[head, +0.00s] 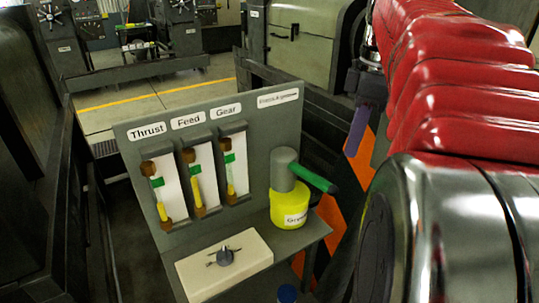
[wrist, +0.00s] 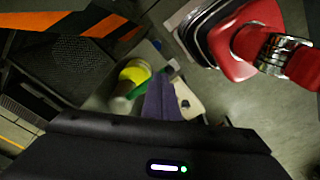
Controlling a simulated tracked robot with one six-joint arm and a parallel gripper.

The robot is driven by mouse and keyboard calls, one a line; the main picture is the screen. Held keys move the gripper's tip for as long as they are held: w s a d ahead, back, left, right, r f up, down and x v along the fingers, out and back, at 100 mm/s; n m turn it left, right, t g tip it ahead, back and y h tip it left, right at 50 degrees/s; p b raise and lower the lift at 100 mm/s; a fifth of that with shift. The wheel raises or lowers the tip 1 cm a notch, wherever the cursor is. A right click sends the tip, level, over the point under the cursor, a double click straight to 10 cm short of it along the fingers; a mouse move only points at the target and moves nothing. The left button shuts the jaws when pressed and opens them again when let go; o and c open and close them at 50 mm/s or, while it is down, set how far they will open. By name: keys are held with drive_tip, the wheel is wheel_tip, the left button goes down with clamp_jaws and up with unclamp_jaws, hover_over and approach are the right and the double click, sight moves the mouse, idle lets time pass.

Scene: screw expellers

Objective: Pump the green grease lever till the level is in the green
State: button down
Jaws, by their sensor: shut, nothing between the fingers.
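The grease pump has a yellow pot (head: 290,208) with a grey cylinder (head: 284,170) on top. Its green lever (head: 315,178) sticks out to the right, sloping slightly down. Three gauges stand left of it: Thrust (head: 163,195), Feed (head: 198,183) and Gear (head: 233,170). Each has a green band; yellow is low in Thrust, and reaches nearer the band in Feed. The Gear level is hard to read. My gripper (head: 356,132), with purple fingers, is shut and empty, above and right of the lever. In the wrist view the fingers (wrist: 160,98) partly cover the lever and pot (wrist: 134,73).
A beige box with a selector knob (head: 225,257) sits on the shelf below the gauges. A blue-capped item (head: 287,293) is at the bottom edge. An orange-and-black striped panel (head: 360,180) stands right of the pump. My red arm fills the right side.

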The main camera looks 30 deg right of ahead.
wheel_tip(320, 180, up, 3)
drive_tip(key=shift+s+d+r, duration=0.1)
drive_tip(key=shift+s+d, duration=0.05)
idle(0.9)
drive_tip(key=a+f+m+t, duration=0.2)
drive_tip(key=a+f+m, duration=0.2)
drive_tip(key=a+f, duration=0.6)
drive_tip(key=s+a+f+m+t, duration=0.1)
drive_tip(key=a+f+m, duration=0.3)
drive_tip(key=a+f, duration=0.6)
drive_tip(key=a+t, duration=0.1)
drive_tip(key=a, duration=0.5)
drive_tip(key=shift+s+f+m+t+h, duration=0.2)
drive_tip(key=shift+m+t+h, duration=0.1)
drive_tip(key=shift+t+h, duration=0.1)
drive_tip(key=shift+d+r, duration=0.1)
